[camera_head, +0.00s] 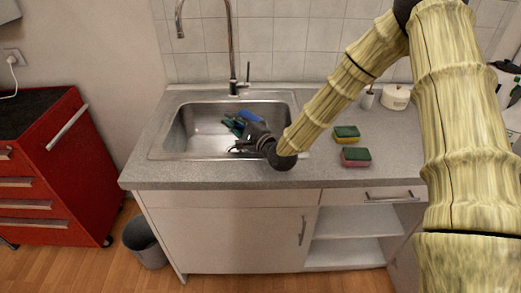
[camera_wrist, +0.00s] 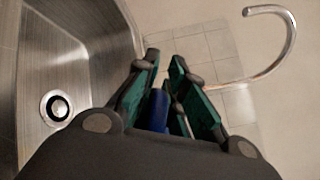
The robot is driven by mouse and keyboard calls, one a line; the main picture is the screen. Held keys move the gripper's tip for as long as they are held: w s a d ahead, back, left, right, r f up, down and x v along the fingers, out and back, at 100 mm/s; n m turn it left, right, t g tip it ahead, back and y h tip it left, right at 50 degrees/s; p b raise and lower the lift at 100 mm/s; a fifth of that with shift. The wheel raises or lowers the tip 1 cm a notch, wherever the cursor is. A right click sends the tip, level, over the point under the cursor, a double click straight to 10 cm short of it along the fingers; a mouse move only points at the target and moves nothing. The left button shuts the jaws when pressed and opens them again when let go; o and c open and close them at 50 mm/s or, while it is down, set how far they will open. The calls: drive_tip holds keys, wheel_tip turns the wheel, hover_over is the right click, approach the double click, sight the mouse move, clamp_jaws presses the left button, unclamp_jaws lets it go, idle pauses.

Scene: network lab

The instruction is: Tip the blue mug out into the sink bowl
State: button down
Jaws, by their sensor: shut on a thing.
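The sink bowl (camera_head: 205,147) is a steel basin set in the grey counter; its wall also fills the left of the wrist view (camera_wrist: 88,45). My gripper (camera_head: 233,123), with dark green finger pads, reaches over the bowl from the right. The wrist view shows its fingers (camera_wrist: 165,62) close together, shut on the blue mug (camera_wrist: 156,110). A small blue part of the mug (camera_head: 251,116) shows at the gripper in the head view. The fingers hide most of the mug, so its tilt and contents cannot be told.
A tall curved tap (camera_head: 231,50) stands behind the bowl; it also shows at the upper right of the wrist view (camera_wrist: 292,45). Two sponges (camera_head: 346,132) (camera_head: 356,157) lie right of the bowl. A white pot (camera_head: 396,97) stands further right. The drain (camera_wrist: 58,106) is clear.

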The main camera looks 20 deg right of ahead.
drive_tip(key=shift+s+d+t+b, duration=0.1)
drive_tip(key=shift+s+t+b, duration=0.2)
drive_tip(key=shift+b, duration=0.55)
drive_tip(key=shift+d+y+b, duration=0.1)
drive_tip(key=shift+y+b, duration=0.2)
drive_tip(key=shift+b, duration=0.2)
drive_tip(key=s+d+r+t+y+b, duration=0.1)
drive_tip(key=s+r+t+y+b, duration=0.15)
drive_tip(key=r+b, duration=0.35)
drive_tip(key=s+d+r+t+y+b, duration=0.1)
drive_tip(key=s+r+t+b, duration=0.25)
drive_tip(key=r+b, duration=0.25)
drive_tip(key=w+f+g+p, duration=0.1)
drive_tip(key=p, duration=0.2)
drive_tip(key=w+f+g+h+p, duration=0.1)
drive_tip(key=f+p, duration=0.1)
drive_tip(key=p, duration=0.1)
drive_tip(key=w+a+f+g+h+p, duration=0.1)
drive_tip(key=w+f+p, duration=0.1)
drive_tip(key=p, duration=0.1)
drive_tip(key=shift+w+f+p, duration=0.1)
drive_tip(key=shift+f+p, duration=0.1)
drive_tip(key=shift+p, duration=0.15)
drive_tip(key=shift+d+f+h, duration=0.1)
drive_tip(key=shift+f+h, duration=0.15)
drive_tip(key=shift+f, duration=0.1)
